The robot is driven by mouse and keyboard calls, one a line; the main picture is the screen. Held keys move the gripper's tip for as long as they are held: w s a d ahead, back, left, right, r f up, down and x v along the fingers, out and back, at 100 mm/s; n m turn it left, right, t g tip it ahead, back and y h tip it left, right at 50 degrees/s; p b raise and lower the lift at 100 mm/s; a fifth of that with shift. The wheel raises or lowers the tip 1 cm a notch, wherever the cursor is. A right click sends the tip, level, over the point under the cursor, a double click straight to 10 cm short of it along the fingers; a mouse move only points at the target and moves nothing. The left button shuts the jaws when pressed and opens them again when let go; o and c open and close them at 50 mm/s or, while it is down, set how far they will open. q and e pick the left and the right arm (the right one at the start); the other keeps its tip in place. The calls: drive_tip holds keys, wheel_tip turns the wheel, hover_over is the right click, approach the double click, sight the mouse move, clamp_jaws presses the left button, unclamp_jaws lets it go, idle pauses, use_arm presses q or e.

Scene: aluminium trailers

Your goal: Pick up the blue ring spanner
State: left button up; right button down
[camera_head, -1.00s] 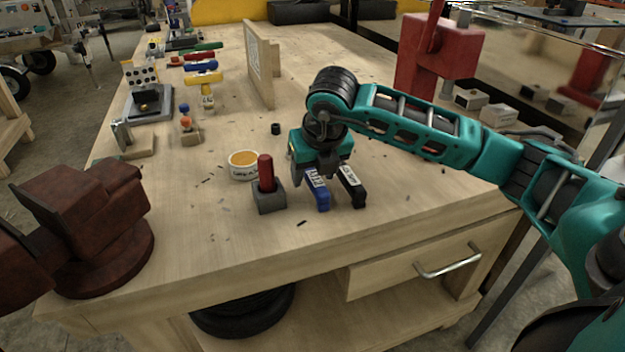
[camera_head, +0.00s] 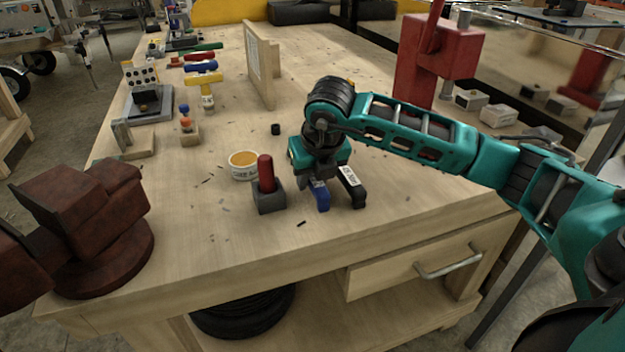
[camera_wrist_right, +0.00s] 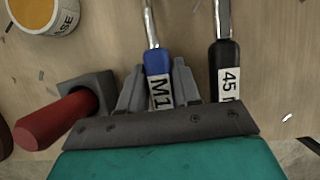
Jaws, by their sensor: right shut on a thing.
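The blue ring spanner (camera_head: 322,200) lies near the front of the workbench, its blue handle end towards the front edge. In the right wrist view its blue handle (camera_wrist_right: 157,64) carries a white label, and the metal shank runs out of the top of the picture. My right gripper (camera_head: 318,182) is shut on the blue handle, with one grey finger on each side in the wrist view (camera_wrist_right: 157,84). The spanner's ring end is hidden or out of frame. My left gripper is not in view.
A black-handled tool (camera_head: 354,190) lies just right of the blue spanner. A red-handled tool in a grey block (camera_head: 268,199) stands close to its left, with a grease tub (camera_head: 243,173) behind. A rusty vice (camera_head: 95,240) is at the bench's left.

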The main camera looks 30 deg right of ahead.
drive_tip(key=shift+r, duration=0.15)
idle(0.3)
wheel_tip(320, 180, up, 20)
drive_tip(key=p, duration=0.2)
drive_tip(key=shift+f, duration=0.2)
idle(0.4)
